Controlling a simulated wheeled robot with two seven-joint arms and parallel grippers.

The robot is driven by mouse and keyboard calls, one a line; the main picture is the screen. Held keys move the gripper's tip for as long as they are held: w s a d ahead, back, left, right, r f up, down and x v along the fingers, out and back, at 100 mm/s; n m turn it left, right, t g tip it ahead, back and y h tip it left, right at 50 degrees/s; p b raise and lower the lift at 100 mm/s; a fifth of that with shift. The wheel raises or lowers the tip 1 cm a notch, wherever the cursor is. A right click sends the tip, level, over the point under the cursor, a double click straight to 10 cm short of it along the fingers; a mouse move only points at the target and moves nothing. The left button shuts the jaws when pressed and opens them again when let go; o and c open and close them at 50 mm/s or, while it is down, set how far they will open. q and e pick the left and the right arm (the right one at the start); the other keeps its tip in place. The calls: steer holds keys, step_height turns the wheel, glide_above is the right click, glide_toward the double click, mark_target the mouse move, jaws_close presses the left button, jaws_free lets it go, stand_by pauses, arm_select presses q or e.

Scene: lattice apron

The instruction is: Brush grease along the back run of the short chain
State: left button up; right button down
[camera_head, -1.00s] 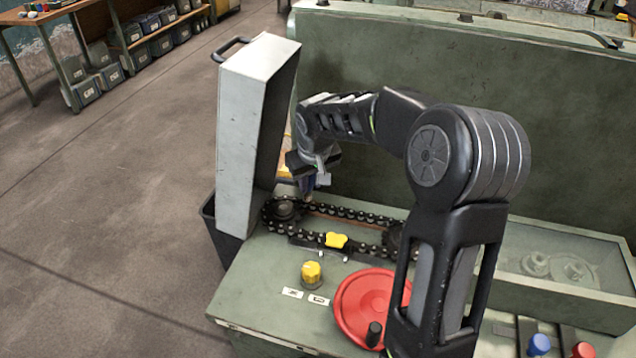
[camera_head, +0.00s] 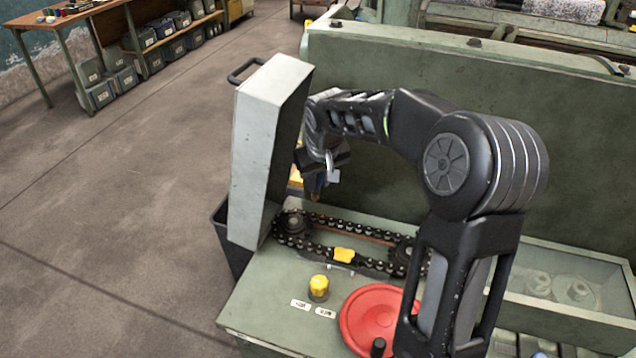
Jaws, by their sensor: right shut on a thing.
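The short black chain (camera_head: 350,224) loops around a left sprocket (camera_head: 294,223) and a right sprocket (camera_head: 402,254), lying on the green bench top. Its back run goes from the left sprocket toward the right one, partly behind my right arm. My right gripper (camera_head: 318,172) points down above the left part of the back run, shut on a small dark bluish thing (camera_head: 316,187), probably the brush. Its lower end looks just above the chain; whether it touches cannot be told. A yellow knob (camera_head: 344,255) sits by the front run. My left gripper is out of view.
A tall grey cover (camera_head: 262,150) stands open close to the left of my gripper. A green panel (camera_head: 480,110) rises behind. A red handwheel (camera_head: 368,318) and a yellow-capped knob (camera_head: 319,286) are in front. A clear-topped box (camera_head: 565,285) lies right.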

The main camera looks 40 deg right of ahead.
steer(key=shift+r, duration=0.3)
steer(key=shift+r+p, duration=1)
steer(key=shift+r, duration=0.45)
